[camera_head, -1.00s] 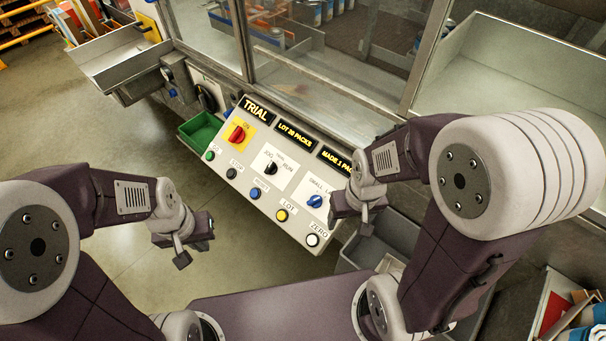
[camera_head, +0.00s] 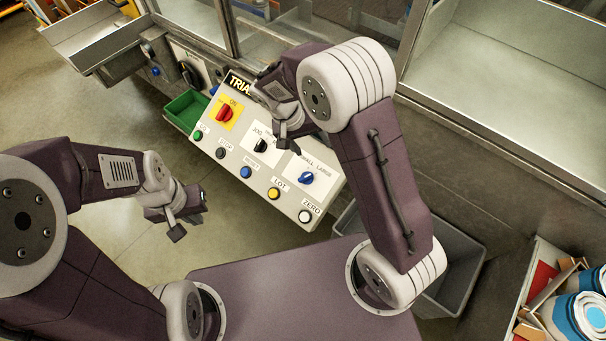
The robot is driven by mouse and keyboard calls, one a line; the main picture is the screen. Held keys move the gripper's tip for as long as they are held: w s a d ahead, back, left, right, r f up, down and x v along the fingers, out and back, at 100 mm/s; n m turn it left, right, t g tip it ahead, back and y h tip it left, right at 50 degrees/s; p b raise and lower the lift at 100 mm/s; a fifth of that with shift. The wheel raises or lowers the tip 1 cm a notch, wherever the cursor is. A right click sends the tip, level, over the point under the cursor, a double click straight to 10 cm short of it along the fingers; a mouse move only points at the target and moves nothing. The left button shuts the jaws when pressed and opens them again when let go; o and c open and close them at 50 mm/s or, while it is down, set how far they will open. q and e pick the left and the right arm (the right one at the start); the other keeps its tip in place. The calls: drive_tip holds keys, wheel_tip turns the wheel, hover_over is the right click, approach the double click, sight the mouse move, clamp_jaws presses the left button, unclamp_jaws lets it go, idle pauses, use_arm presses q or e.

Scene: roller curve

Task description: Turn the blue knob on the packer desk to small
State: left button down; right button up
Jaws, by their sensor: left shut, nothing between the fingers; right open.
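The blue knob (camera_head: 306,178) sits at the right of the packer desk's sloped panel (camera_head: 232,161), under a label reading SMALL on its left and LARGE on its right. Its pointer is too small to read surely. My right gripper (camera_head: 285,140) is open and empty, over the panel's upper part, up and left of the blue knob and apart from it. My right arm hides part of the desk's displays. My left gripper (camera_head: 190,214) is shut and empty, out to the left of the panel's lower edge.
A red knob (camera_head: 224,113) on a yellow plate and a black knob (camera_head: 261,146) share the panel. Several push buttons line its lower edge, including a blue one (camera_head: 246,172). A green bin (camera_head: 187,108) stands left, a grey bin (camera_head: 453,272) at right below. Floor left is clear.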

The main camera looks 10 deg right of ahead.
drive_tip(key=n, duration=0.2)
hover_over(304, 177)
drive_tip(key=w+a, duration=0.2)
wheel_tip(304, 177, down, 3)
wheel_tip(304, 177, down, 3)
drive_tip(key=s+a, duration=0.2)
drive_tip(key=shift+n+h, duration=0.3)
drive_tip(key=shift+h, duration=0.1)
drive_tip(key=p+x, duration=0.1)
drive_tip(key=x, duration=0.6)
drive_tip(key=shift+s+f+p, duration=0.1)
drive_tip(key=shift+f+p, duration=0.25)
drive_tip(key=shift+d+f, duration=0.25)
drive_tip(key=shift+f, duration=0.2)
drive_tip(key=c, duration=1.4)
